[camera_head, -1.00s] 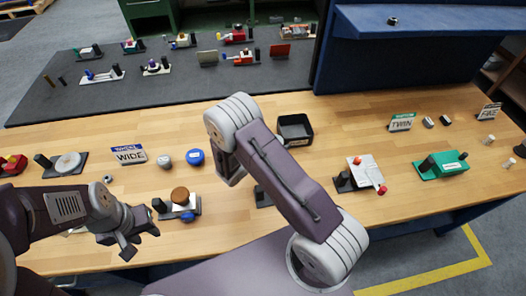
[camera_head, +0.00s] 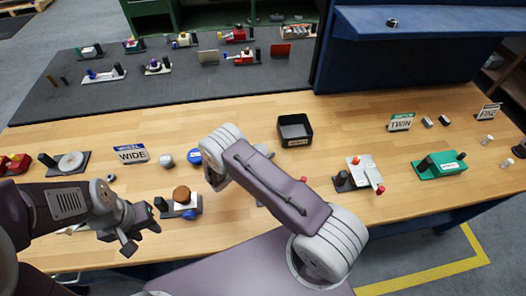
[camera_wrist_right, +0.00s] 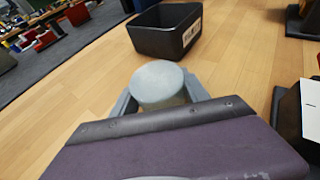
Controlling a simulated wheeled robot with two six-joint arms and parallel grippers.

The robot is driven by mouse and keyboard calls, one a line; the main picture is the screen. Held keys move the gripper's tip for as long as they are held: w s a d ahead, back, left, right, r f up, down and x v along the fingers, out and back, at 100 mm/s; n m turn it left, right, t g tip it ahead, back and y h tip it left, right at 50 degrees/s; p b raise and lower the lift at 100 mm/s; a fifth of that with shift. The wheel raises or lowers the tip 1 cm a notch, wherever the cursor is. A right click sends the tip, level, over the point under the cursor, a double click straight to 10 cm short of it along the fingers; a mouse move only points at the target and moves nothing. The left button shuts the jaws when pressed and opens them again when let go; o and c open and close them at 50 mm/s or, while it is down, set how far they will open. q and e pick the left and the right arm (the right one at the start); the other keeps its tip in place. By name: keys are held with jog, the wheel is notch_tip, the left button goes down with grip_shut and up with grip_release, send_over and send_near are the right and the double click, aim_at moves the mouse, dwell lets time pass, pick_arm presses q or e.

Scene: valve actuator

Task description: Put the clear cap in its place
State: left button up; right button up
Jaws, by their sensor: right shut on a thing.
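My right gripper (camera_wrist_right: 168,98) is shut on a pale, round, grey-green cap (camera_wrist_right: 158,82), which looks slightly see-through at its lower side. In the wrist view the cap is held above the wooden table, near a black bin. In the head view my right arm hides most of this gripper and the cap. My left gripper (camera_head: 140,242) is open and empty over the table's front left, in front of a unit with a brown knob (camera_head: 181,193). Small pale caps (camera_head: 487,141) stand at the table's far right. The cap's place cannot be made out.
The black bin (camera_head: 295,131) stands behind my right arm. A white unit with red knobs (camera_head: 362,172) and a green unit (camera_head: 441,166) stand to the right. A WIDE sign (camera_head: 130,153), a grey knob and a blue knob (camera_head: 194,156) are at left. A unit behind my right arm is mostly hidden.

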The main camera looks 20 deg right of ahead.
jog(key=shift+f, duration=0.2)
jog(key=o, duration=1.5)
jog(key=shift+c, duration=0.2)
jog(key=shift+r, duration=0.1)
jog(key=shift+r, duration=0.3)
jog(key=b+v, duration=0.1)
jog(key=v, duration=0.4)
jog(key=b+v, duration=0.1)
jog(key=v, duration=0.5)
jog(key=shift+f, duration=0.2)
jog(key=shift+s+a+r, duration=0.2)
jog(key=shift+s+a, duration=0.05)
jog(key=shift+a, duration=0.15)
jog(key=shift+d, duration=0.1)
